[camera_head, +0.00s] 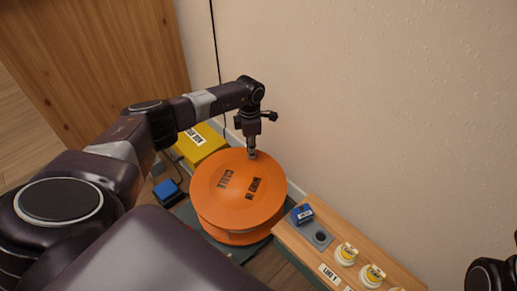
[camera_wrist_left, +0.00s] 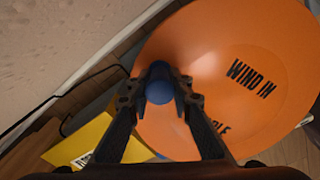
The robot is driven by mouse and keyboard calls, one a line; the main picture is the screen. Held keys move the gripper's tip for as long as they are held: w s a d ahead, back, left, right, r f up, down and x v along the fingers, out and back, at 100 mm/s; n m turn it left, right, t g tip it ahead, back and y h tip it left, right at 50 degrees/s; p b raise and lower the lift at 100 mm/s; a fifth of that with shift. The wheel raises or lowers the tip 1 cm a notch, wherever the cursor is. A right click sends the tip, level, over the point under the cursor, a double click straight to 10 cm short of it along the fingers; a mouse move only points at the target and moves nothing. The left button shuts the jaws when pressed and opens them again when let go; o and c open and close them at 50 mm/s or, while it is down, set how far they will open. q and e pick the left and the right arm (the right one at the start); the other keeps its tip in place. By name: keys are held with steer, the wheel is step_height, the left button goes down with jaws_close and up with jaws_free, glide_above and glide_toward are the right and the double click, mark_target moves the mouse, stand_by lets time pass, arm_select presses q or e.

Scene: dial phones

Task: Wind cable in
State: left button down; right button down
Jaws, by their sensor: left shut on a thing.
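An orange cable reel (camera_head: 226,190) lies flat on a dark base, with "WIND IN" and "CABLE" lettered on its top. My left gripper (camera_head: 252,154) is over the reel's far edge, pointing down. In the left wrist view my left gripper (camera_wrist_left: 160,90) has its fingers on either side of a blue round knob (camera_wrist_left: 160,83) that stands on the orange reel (camera_wrist_left: 225,60). The fingers are shut on this knob. In the head view the knob is mostly hidden by the gripper. Part of my right arm shows at the lower right corner, but its fingers do not show.
A yellow box (camera_head: 200,143) stands behind the reel at the wall. A small blue block (camera_head: 167,189) is left of the reel. A wooden board (camera_head: 345,250) with a blue plug-like piece (camera_head: 302,214) and several white-yellow parts is at the right. A black cable (camera_head: 215,45) hangs along the wall.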

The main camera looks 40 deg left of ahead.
arm_select(q)
steer(key=shift+s+a+n+p, duration=0.2)
steer(key=shift+a+n+p, duration=0.1)
steer(key=shift+a+n, duration=0.2)
steer(key=shift+s+a+n+p, duration=0.2)
steer(key=shift+a+n+p, duration=0.1)
steer(key=shift+a+n, duration=0.2)
steer(key=c, duration=1.8)
jaws_free()
steer(key=shift+c, duration=0.2)
step_height(320, 180, up, 12)
